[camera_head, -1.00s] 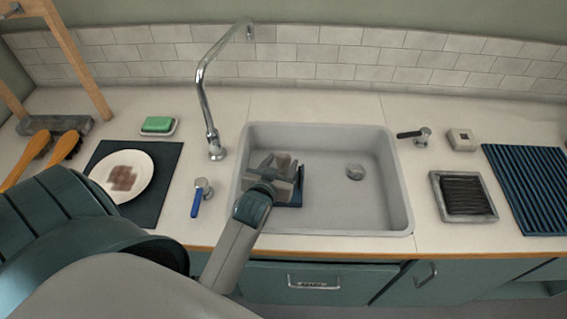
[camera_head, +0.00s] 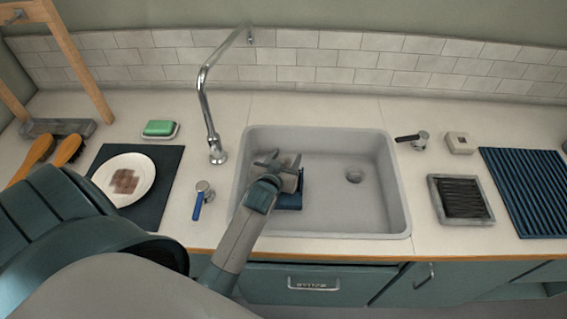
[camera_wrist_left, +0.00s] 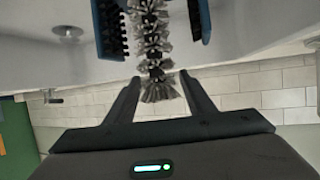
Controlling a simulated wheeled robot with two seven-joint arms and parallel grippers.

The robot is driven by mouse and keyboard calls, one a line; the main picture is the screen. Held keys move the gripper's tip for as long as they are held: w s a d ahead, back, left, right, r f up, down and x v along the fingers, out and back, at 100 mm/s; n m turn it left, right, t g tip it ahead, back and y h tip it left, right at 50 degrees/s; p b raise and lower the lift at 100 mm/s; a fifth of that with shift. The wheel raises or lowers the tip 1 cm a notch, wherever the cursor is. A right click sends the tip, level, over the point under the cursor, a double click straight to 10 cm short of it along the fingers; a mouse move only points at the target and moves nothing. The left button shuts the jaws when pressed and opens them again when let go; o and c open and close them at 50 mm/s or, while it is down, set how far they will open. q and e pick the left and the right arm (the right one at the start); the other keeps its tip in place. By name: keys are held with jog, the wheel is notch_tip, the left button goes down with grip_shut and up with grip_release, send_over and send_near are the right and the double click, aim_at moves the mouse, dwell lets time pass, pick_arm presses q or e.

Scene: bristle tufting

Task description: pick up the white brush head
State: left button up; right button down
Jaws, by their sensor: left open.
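The white brush head (camera_wrist_left: 150,45), a column of grey-white bristle tufts, stands between two blue walls with dark bristles of a holder (camera_wrist_left: 109,28) in the left wrist view. My left gripper (camera_wrist_left: 160,82) is open. Its fingertips are on either side of the brush head's near end, and I cannot tell whether they touch it. The brush head is hidden there. My right gripper is not in view.
The sink (camera_head: 345,222) has a drain (camera_head: 354,176) and free floor on the right. A plate (camera_head: 123,180) lies on a dark mat. A framed dark grate (camera_head: 461,198) is to the right.

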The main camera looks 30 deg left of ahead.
pick_arm(q)
jog(key=shift+x, duration=0.85)
grip_shut()
